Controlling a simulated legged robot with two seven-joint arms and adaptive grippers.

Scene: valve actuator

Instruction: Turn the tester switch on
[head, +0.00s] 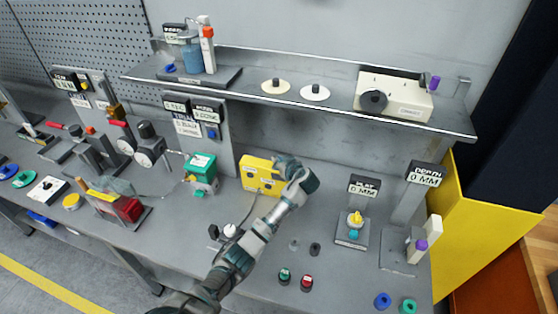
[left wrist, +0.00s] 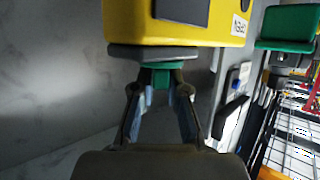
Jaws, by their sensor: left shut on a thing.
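A yellow box (head: 260,174) stands on the bench near the wall, left of my left gripper (head: 290,168). I take it to be the tester, but no name on it can be read. In the left wrist view the yellow box (left wrist: 175,22) fills the top, with a dark panel and a small white label. A grey plate (left wrist: 152,53) sits on its near side, with a green switch piece (left wrist: 160,77) sticking out. My left gripper (left wrist: 160,88) is shut on this green piece, one finger on each side. In the head view the gripper hides it. My right gripper is not in view.
A shelf (head: 300,98) with a white device (head: 395,97) and two discs runs above the bench. A green-topped box (head: 201,166) stands left of the yellow one. Small knobs (head: 306,281) and a display stand (head: 355,227) are to the right.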

